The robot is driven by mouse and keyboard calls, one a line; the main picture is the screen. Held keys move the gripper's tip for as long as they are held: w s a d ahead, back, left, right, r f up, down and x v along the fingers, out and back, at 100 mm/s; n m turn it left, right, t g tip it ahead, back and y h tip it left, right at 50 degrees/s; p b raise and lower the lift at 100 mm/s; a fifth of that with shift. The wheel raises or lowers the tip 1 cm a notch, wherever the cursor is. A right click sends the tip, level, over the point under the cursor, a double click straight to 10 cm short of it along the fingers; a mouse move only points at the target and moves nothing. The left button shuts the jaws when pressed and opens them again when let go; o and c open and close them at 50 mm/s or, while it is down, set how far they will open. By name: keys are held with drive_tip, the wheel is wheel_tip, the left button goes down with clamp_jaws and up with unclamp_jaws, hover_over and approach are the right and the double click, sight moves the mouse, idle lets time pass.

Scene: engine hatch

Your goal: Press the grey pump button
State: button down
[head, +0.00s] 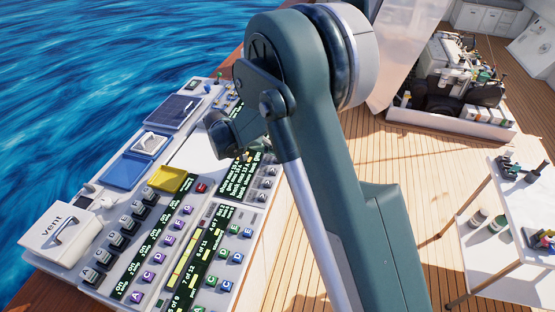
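A white control panel (225,215) lies at the left, with rows of small lettered buttons beside green-lit displays. Grey buttons (262,197) sit in a short column near its right edge, close to my arm. Dark grey switch-like keys (104,256) run in a row along its left part. I cannot read any "pump" label, so I cannot tell which button is the pump one. My folded arm stands large in front and covers part of the panel's upper right.
The panel also carries a box marked "vent" (62,236), a yellow plate (171,179), a blue tray (122,172), a red button (202,188) and purple buttons (158,257). Wooden deck (420,165) is open at the right, before a white shelf table (492,205) and machinery (450,70).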

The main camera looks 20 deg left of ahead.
drive_tip(key=shift+f+b, duration=0.55)
drive_tip(key=shift+f, duration=0.25)
idle(1.3)
drive_tip(key=shift+r, duration=0.15)
drive_tip(key=shift+r+p, duration=0.35)
drive_tip(key=shift+r, duration=0.75)
drive_tip(key=shift+r, duration=0.15)
drive_tip(key=shift+r+p, duration=0.7)
drive_tip(key=shift+r, duration=1.65)
wheel_tip(320, 180, up, 6)
drive_tip(key=p, duration=0.1)
drive_tip(key=shift+p, duration=0.3)
